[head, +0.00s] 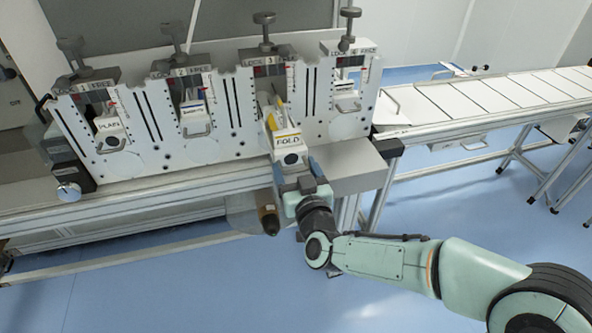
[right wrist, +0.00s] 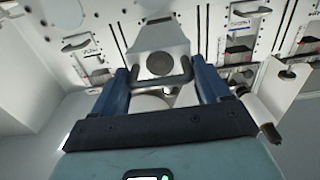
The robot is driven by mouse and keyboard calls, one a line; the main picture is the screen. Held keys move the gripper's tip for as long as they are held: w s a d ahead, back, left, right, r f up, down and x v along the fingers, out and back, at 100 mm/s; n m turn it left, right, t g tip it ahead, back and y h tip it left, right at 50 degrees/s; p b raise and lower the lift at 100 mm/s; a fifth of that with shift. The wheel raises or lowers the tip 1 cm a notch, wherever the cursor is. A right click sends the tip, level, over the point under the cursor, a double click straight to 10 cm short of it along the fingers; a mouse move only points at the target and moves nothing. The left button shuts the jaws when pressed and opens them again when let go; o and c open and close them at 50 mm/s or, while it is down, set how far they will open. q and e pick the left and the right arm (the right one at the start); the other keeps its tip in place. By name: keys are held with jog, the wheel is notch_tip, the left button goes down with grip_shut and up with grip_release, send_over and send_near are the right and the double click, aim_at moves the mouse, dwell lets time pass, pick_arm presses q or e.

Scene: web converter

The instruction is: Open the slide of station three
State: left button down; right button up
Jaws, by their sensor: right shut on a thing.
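Station three (head: 262,68) is the third of the units along the white panel, counted from the left. Its slide, labelled FOLD (head: 290,142), sticks out from the panel farther than the other slides, with yellow and light parts showing behind its front. My right gripper (head: 297,168) is at the front of this slide. In the right wrist view its blue fingers (right wrist: 160,76) are on either side of the slide's dark U-shaped handle (right wrist: 187,70), shut on it. A round dark spot (right wrist: 160,64) shows on the slide's front above the handle bar. My left gripper is out of view.
The neighbouring slides, PLAIN (head: 112,138) and the ones at the second (head: 194,115) and fourth (head: 346,98) stations, sit close to the panel. A metal rail (head: 150,192) runs below. A conveyor (head: 480,98) extends right. Blue floor is open in front.

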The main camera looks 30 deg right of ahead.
jog(key=o, duration=1.3)
jog(key=shift+s, duration=0.1)
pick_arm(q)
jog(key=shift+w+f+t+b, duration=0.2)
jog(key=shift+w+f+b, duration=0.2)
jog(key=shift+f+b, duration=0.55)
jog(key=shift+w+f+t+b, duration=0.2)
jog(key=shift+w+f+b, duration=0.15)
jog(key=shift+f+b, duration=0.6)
pick_arm(e)
jog(key=shift+v, duration=6.6)
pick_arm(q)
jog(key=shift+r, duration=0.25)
